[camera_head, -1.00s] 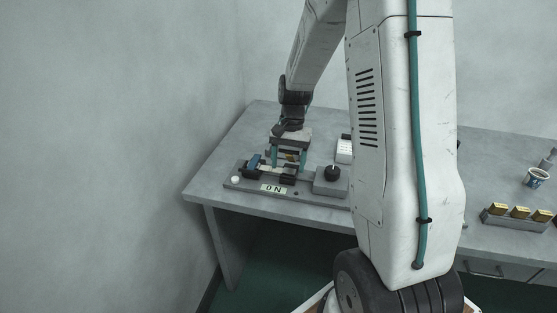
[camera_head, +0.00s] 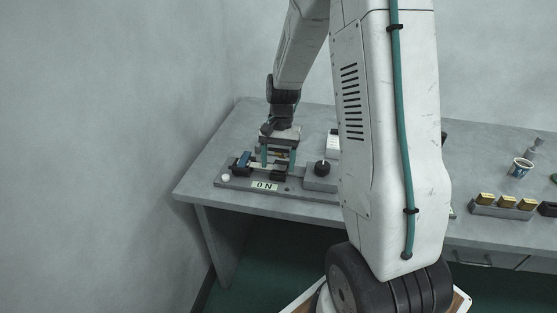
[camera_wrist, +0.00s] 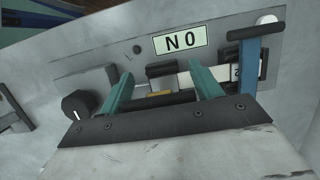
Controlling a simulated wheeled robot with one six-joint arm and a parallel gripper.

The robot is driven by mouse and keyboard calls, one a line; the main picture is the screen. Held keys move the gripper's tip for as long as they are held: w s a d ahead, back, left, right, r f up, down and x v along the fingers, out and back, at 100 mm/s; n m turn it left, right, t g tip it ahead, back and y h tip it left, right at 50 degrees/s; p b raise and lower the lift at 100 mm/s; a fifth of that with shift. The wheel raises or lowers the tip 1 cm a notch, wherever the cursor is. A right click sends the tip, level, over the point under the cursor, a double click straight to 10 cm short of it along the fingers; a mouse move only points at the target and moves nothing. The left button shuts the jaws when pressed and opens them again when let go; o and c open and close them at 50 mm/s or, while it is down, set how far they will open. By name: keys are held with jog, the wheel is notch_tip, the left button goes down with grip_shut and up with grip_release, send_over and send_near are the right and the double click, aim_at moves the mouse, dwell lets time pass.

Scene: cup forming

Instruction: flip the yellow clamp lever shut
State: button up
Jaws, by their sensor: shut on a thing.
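My gripper (camera_wrist: 162,90) is low over the grey fixture plate (camera_head: 305,195) on the table. Its two teal fingers stand well apart and are shut on a part between them. A small yellow piece (camera_wrist: 160,94), which looks like the clamp lever, shows between the fingers beside a dark bar. The fingers and gripper body hide most of it, and I cannot tell its angle. It shows in the head view as a small orange-yellow patch (camera_head: 279,153).
A blue-handled part (camera_wrist: 255,34) stands close beside the fingers. The plate has an ON label (camera_head: 264,186), a black knob (camera_head: 322,167) and a white ball (camera_head: 225,178). A wall borders the left.

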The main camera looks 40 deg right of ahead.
jog(key=shift+f, duration=0.1)
jog(key=o, duration=1.3)
jog(key=shift+w+d, duration=0.1)
jog(key=shift+d, duration=0.05)
jog(key=v, duration=0.7)
jog(key=shift+r, duration=0.4)
